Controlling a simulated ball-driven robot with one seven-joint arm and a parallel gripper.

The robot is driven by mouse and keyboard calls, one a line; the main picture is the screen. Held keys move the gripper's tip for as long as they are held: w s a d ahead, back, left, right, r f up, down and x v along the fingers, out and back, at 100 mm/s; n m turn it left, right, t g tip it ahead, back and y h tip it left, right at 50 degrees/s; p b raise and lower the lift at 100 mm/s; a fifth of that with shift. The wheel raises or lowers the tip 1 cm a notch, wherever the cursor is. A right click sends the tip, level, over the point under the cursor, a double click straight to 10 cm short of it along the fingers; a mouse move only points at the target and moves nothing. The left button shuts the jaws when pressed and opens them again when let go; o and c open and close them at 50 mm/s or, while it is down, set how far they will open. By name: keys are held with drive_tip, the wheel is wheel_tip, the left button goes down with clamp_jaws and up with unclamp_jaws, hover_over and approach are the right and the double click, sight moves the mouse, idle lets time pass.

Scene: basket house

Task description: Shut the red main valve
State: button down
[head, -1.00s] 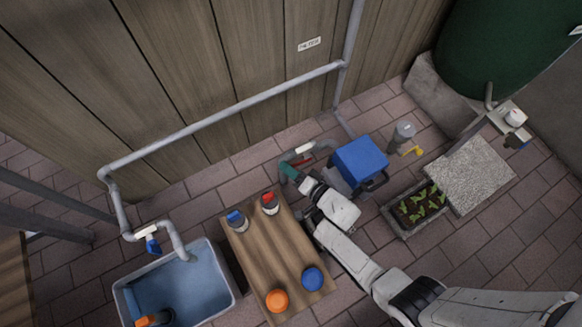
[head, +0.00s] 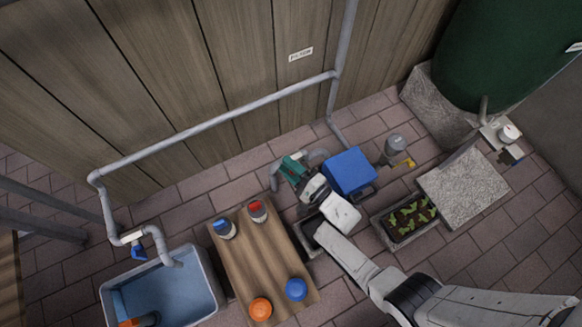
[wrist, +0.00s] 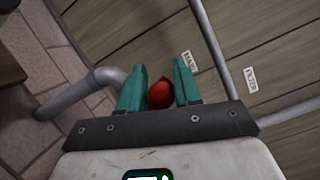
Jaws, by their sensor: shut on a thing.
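The red valve handle (wrist: 160,94) shows in the wrist view between the two teal fingers of my gripper (wrist: 159,88). My gripper is shut on it. In the head view my gripper (head: 292,168) is at the grey pipe (head: 314,154) near the foot of the wooden wall, and its fingers and hand hide the red handle. How far the valve is turned cannot be told.
A blue box (head: 349,170) stands close right of my gripper, with a planter (head: 385,236) beyond it. A water tub (head: 213,276) stands farther left.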

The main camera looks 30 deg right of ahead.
drive_tip(key=shift+w+d+r+m, duration=0.15)
drive_tip(key=shift+d+r+m, duration=0.1)
drive_tip(key=shift+d+m, duration=0.15)
drive_tip(key=shift+d, duration=0.1)
drive_tip(key=c, duration=0.9)
unclamp_jaws()
drive_tip(key=r+p, duration=0.3)
drive_tip(key=r, duration=0.1)
drive_tip(key=shift+s, duration=0.2)
drive_tip(key=s+r+p, duration=0.2)
drive_tip(key=s+r, duration=0.1)
drive_tip(key=s, duration=0.1)
drive_tip(key=s+r+p, duration=0.3)
drive_tip(key=s, duration=0.2)
drive_tip(key=s+r+p, duration=0.3)
drive_tip(key=s, duration=0.1)
drive_tip(key=shift+s+d, duration=0.15)
drive_tip(key=shift+s, duration=0.15)
